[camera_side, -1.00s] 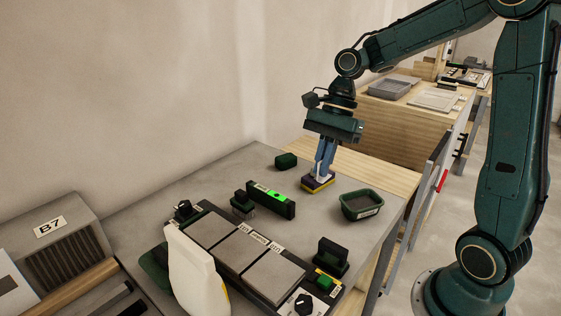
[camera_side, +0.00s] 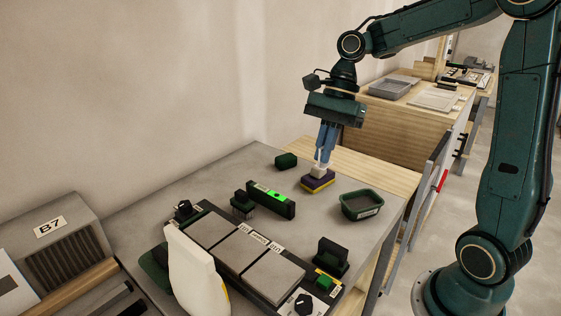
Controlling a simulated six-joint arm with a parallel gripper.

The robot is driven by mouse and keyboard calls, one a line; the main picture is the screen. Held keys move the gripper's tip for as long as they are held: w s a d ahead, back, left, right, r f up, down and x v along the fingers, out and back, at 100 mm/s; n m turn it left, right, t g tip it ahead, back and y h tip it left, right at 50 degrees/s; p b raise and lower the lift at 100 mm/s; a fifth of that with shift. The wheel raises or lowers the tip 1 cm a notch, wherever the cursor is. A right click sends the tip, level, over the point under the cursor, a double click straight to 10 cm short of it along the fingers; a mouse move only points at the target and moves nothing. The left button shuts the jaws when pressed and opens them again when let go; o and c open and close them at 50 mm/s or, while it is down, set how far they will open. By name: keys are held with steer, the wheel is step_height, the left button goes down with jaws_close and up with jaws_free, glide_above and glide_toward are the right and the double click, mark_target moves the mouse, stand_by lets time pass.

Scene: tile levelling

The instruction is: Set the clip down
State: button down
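My gripper (camera_side: 323,160) points down at the back of the grey bench, with its blue fingers just above a purple and yellow block (camera_side: 318,184). A small pale piece (camera_side: 319,172) shows at the fingertips, on top of the block. It may be the clip, but it is too small to tell. The fingers look close together, and I cannot tell whether they grip the pale piece or stand just above it. The block rests on the bench.
A dark green tray (camera_side: 362,205) stands right of the block, and a small green block (camera_side: 286,160) lies to its left. A level with a lit green display (camera_side: 270,196), a brush (camera_side: 243,203), a tile board (camera_side: 240,250) and a white bottle (camera_side: 193,275) are nearer.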

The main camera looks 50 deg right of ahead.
steer(key=shift+w, duration=0.1)
steer(key=w+d+m+t+h, duration=0.1)
steer(key=w+m, duration=0.5)
steer(key=w, duration=0.9)
steer(key=w+d+m+t+h, duration=0.1)
steer(key=w+d+m+t, duration=0.2)
steer(key=w+m, duration=0.4)
steer(key=w, duration=0.9)
steer(key=shift+w+d+m+h, duration=0.15)
steer(key=shift+d+m+h, duration=0.15)
steer(key=shift+h, duration=0.1)
step_height(320, 180, down, 20)
steer(key=shift+r, duration=0.1)
steer(key=c, duration=1.6)
jaws_free()
steer(key=shift+c, duration=0.2)
